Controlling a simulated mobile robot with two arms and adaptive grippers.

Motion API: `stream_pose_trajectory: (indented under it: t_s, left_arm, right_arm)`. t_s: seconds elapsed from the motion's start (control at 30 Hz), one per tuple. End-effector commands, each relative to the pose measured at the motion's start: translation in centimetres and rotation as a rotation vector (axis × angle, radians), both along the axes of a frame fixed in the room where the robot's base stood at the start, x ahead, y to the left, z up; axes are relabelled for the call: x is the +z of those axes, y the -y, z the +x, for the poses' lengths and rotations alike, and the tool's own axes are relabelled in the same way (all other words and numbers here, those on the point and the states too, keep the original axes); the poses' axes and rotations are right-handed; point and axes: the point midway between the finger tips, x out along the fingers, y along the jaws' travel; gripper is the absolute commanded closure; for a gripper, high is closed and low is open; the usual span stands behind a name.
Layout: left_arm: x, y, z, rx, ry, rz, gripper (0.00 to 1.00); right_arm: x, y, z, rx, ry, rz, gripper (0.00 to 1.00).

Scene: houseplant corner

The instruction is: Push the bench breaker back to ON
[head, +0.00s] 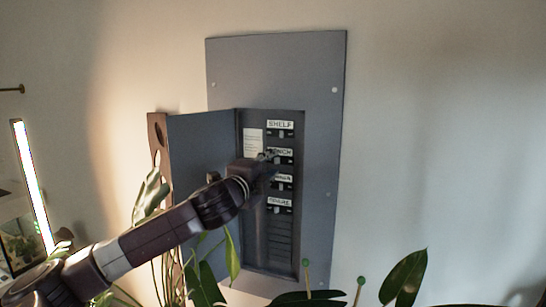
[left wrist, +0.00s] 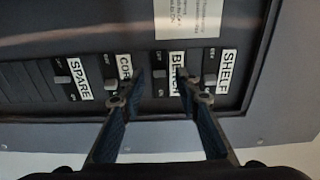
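The breaker panel (head: 325,150) is a grey plate on the wall with a column of labelled breakers. The bench breaker, second from the top under SHELF, has a white label (head: 281,152), partly covered by my gripper. In the left wrist view its label (left wrist: 178,70) lies partly behind a fingertip, and its small switch (left wrist: 159,90) shows between the fingers. I cannot tell its setting surely. My left gripper (head: 270,158) is at the bench breaker. In the left wrist view its fingers (left wrist: 160,78) are apart with nothing held; contact is unclear. My right gripper is not in view.
The panel door (head: 195,135) stands open to the left. The shelf breaker (left wrist: 211,77) and another breaker (left wrist: 111,84) flank the bench one closely; the spare breaker (left wrist: 62,80) is farther left. Plant leaves (head: 405,278) rise below the panel. A lit tube (head: 32,185) stands far left.

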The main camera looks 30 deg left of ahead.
Motion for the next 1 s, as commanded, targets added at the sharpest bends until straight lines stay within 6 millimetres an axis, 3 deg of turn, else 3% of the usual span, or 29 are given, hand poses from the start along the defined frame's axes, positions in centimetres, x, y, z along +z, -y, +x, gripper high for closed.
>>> stream_pose_trajectory:
  t_s: [0.13,0.43,0.73,1.0]
  left_arm:
    - [0.1,-0.21,1.17,0.0,0.0,0.0,0.7]
    - [-0.06,-0.25,1.43,0.0,0.001,0.001,0.7]
    - [-0.07,-0.27,1.41,0.0,0.0,0.001,1.0]
    - [-0.12,-0.14,1.44,0.011,-0.001,0.0,1.0]
  right_arm:
    - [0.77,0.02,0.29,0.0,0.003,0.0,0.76]
    - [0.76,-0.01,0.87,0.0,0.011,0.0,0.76]
    - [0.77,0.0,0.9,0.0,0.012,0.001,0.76]
    - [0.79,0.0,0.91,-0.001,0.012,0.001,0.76]
